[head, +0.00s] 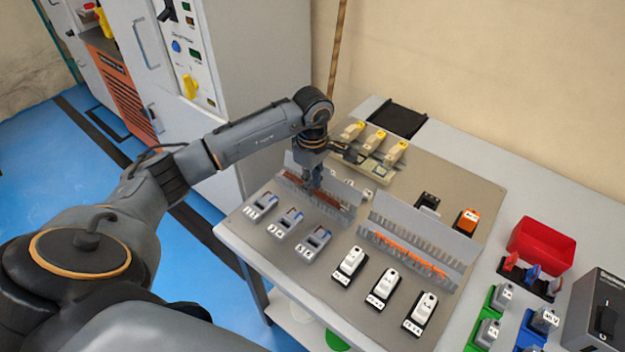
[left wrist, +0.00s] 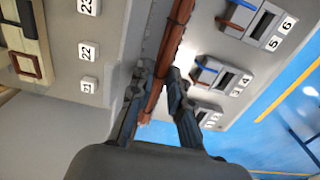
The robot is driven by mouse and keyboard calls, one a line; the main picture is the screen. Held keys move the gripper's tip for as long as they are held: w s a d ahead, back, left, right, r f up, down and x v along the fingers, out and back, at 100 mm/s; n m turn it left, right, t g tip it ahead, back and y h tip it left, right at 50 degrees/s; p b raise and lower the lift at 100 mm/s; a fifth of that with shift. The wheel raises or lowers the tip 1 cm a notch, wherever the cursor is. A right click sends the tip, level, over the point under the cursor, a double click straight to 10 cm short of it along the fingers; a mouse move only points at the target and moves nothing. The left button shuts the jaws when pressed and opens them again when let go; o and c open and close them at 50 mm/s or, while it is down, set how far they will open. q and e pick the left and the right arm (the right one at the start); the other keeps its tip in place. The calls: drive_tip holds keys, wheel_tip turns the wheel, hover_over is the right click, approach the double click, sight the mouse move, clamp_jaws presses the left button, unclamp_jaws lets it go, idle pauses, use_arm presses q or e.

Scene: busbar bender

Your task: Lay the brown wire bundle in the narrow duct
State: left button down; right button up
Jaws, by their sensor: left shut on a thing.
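The brown wire bundle (head: 325,196) lies along the left slotted grey duct (head: 345,189) on the panel. My left gripper (head: 315,188) points down at this duct and is shut on the bundle. In the left wrist view the bundle (left wrist: 174,40) runs between the fingertips of the gripper (left wrist: 156,88), beside a grey duct wall. Its near end sticks out a little past the fingers. I cannot tell whether the bundle rests fully on the duct floor. My right gripper is not in view.
Another slotted duct (head: 447,259) with orange wires stands to the right. Grey terminal blocks (head: 291,217) and white switches (head: 383,285) sit in front, and beige parts (head: 375,139) behind. A red bin (head: 541,246) stands at the right. A grey cabinet (head: 260,45) is behind my arm.

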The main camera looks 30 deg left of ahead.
use_arm(q)
drive_tip(key=c, duration=1.2)
unclamp_jaws()
drive_tip(key=shift+r, duration=0.1)
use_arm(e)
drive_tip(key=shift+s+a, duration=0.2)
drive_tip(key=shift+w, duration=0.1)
use_arm(q)
wheel_tip(320, 180, up, 12)
drive_tip(key=shift+s+f, duration=0.1)
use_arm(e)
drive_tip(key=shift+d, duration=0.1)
